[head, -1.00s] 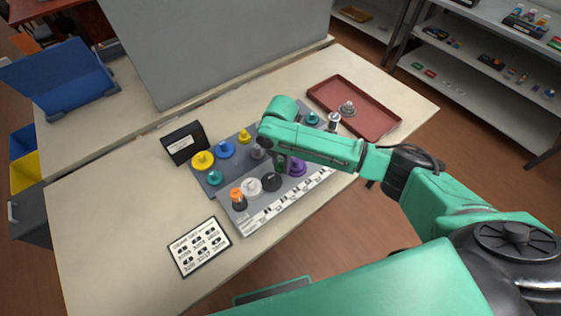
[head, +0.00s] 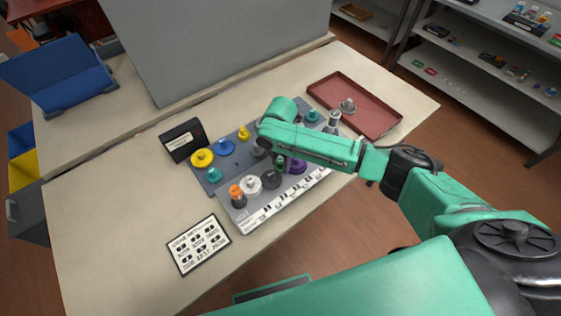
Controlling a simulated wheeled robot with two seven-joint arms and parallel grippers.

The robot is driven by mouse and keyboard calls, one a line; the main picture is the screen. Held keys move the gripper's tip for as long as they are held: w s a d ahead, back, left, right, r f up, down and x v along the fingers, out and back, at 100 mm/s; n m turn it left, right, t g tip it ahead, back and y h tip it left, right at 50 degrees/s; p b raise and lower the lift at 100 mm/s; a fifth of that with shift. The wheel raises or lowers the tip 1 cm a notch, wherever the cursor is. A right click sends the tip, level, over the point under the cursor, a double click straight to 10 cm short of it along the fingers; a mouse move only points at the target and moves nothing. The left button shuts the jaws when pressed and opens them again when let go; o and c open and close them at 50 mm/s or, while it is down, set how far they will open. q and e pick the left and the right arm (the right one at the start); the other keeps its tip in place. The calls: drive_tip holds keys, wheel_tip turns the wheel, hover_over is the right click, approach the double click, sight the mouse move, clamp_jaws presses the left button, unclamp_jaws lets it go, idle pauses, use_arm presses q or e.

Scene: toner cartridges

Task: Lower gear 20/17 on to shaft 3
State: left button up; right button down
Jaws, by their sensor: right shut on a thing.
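My right arm reaches in from the right over the grey gear board (head: 243,223). My right gripper (head: 280,164) points down over the board, mostly hidden under its own wrist. It is shut on a gear, largely hidden; I cannot read its marking or tell its height above the shaft. A purple gear (head: 298,167) shows just right of the gripper, and a dark gear (head: 271,180) just left and nearer. A white gear (head: 251,183) and an orange-topped part (head: 236,192) stand further left. Shaft 3 cannot be made out. My left gripper is not in view.
Yellow (head: 202,158), blue (head: 225,147) and teal (head: 214,174) gears stand on the board's left part. A black box (head: 183,140) is behind it. A red tray (head: 387,127) holds a grey part (head: 348,105). A printed card (head: 198,245) lies front left. The table's left side is clear.

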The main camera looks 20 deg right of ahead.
sight(280, 161)
drive_tip(key=shift+f, duration=0.1)
drive_tip(key=shift+c, duration=1.4)
unclamp_jaws()
wheel_tip(280, 161, up, 15)
drive_tip(key=b, duration=0.2)
drive_tip(key=shift+f, duration=0.2)
drive_tip(key=shift+f, duration=0.1)
